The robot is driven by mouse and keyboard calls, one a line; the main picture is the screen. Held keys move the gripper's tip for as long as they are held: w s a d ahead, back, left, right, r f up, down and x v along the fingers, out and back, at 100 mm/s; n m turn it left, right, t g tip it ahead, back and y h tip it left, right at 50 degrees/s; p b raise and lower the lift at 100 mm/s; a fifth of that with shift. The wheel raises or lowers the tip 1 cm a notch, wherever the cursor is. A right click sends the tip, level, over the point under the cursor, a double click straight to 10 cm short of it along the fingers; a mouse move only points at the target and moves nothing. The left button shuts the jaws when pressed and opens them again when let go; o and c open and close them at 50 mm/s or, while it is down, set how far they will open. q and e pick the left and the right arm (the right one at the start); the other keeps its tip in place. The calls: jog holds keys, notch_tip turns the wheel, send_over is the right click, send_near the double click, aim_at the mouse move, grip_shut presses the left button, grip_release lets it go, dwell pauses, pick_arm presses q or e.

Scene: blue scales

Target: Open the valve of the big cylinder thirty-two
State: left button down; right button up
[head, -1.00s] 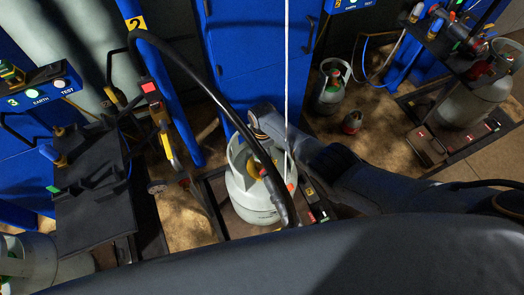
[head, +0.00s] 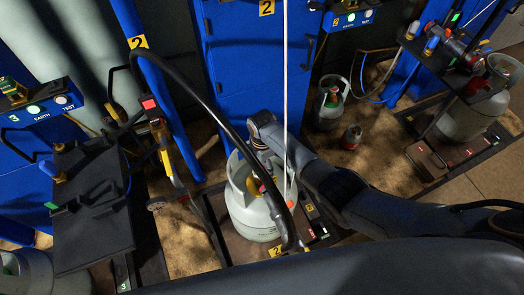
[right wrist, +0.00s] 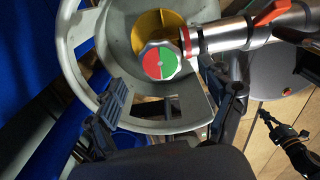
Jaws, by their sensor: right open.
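A pale grey-white gas cylinder (head: 249,217) stands upright on a low dark scale in the middle of the head view. No number thirty-two can be read on it. In the right wrist view, its round collar (right wrist: 84,50) surrounds a yellow part and a valve knob (right wrist: 160,61) with a red half and a green half. A metal hose coupling (right wrist: 222,37) with a red lever joins the valve from the right. My right gripper (right wrist: 172,103) is open, its fingers apart on either side below the knob, nothing between them.
A black hose (head: 190,75) arches down to the cylinder top, and a thin pale cord (head: 285,90) hangs beside it. A black stand (head: 92,235) is at left. Smaller cylinders (head: 328,107) stand behind, right of the blue cabinet (head: 245,60). Another scale with a cylinder is at far right.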

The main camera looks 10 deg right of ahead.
aim_at(262, 170)
notch_tip(262, 170, up, 8)
dwell(0.4)
dwell(0.4)
